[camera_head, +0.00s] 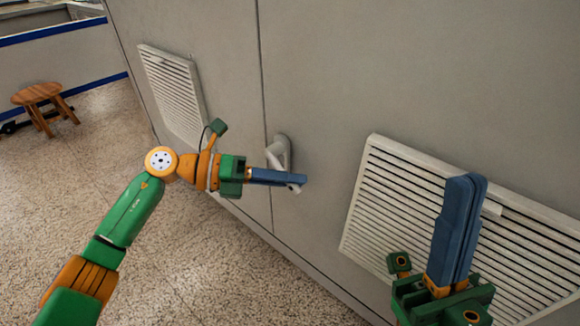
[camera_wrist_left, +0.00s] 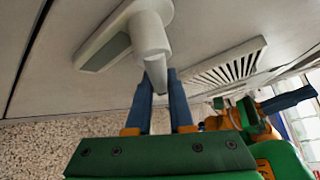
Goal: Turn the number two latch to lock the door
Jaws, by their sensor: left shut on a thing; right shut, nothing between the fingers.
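A light grey latch handle (camera_head: 279,152) sits on the grey door (camera_head: 330,70), just right of the vertical seam. It also shows close up in the left wrist view (camera_wrist_left: 150,35), with a rounded hub and a lever. My left gripper (camera_head: 303,181) is shut on the latch lever, with its blue fingers on either side of the lever in the left wrist view (camera_wrist_left: 160,85). The fingers hide part of the lever in the head view. My right gripper (camera_head: 467,182) is shut and empty in front of the right vent, apart from the latch. No number is readable on the latch.
White louvred vents are set in the panels to the left (camera_head: 172,95) and right (camera_head: 400,195) of the latch. A wooden stool (camera_head: 40,95) stands far left on the speckled floor (camera_head: 200,270). The floor below the left arm is clear.

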